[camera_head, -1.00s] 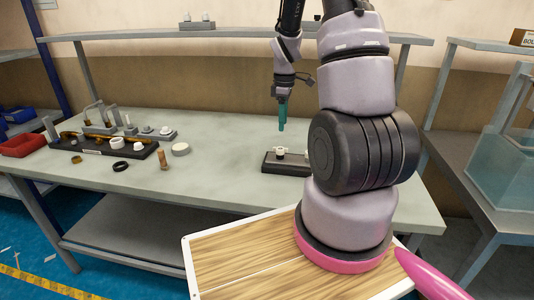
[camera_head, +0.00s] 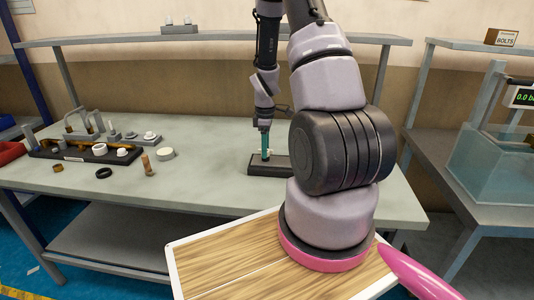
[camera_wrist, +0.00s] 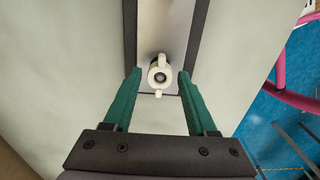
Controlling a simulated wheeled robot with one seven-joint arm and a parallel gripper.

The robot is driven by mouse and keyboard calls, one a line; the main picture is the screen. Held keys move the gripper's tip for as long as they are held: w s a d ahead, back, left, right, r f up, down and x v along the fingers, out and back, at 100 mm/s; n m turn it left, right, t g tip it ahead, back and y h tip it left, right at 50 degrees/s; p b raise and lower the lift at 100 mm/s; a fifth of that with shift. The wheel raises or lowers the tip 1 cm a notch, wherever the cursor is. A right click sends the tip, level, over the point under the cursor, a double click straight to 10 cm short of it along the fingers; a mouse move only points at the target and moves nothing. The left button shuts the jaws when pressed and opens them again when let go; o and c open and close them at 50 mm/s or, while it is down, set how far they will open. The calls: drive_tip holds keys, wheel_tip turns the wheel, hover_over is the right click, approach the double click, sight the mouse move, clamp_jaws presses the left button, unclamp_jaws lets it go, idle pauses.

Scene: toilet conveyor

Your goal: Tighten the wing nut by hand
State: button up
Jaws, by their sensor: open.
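The white wing nut (camera_wrist: 158,76) shows in the wrist view with its two wings lying along the length of the dark-edged block (camera_wrist: 198,40). A dark hole or stud end shows at its centre. My gripper (camera_wrist: 156,80) is open, with one green finger on each side of the wing nut and a gap visible on both sides. In the head view my gripper (camera_head: 266,157) points straight down over the dark block (camera_head: 262,170) on the bench. There the fingers mostly hide the wing nut.
The bench (camera_head: 200,190) holds a dark rack (camera_head: 85,152) with several fittings at the left. A black ring (camera_head: 104,173), a brown cylinder (camera_head: 147,165) and a white disc (camera_head: 166,154) lie between it and the block. A water tank (camera_head: 490,150) stands at the right.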

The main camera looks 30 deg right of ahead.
clamp_jaws()
drive_tip(key=m, duration=0.4)
drive_tip(key=shift+m, duration=0.4)
drive_tip(key=m, duration=0.4)
drive_tip(key=shift+m, duration=0.4)
drive_tip(key=m, duration=0.4)
drive_tip(key=shift+m, duration=0.3)
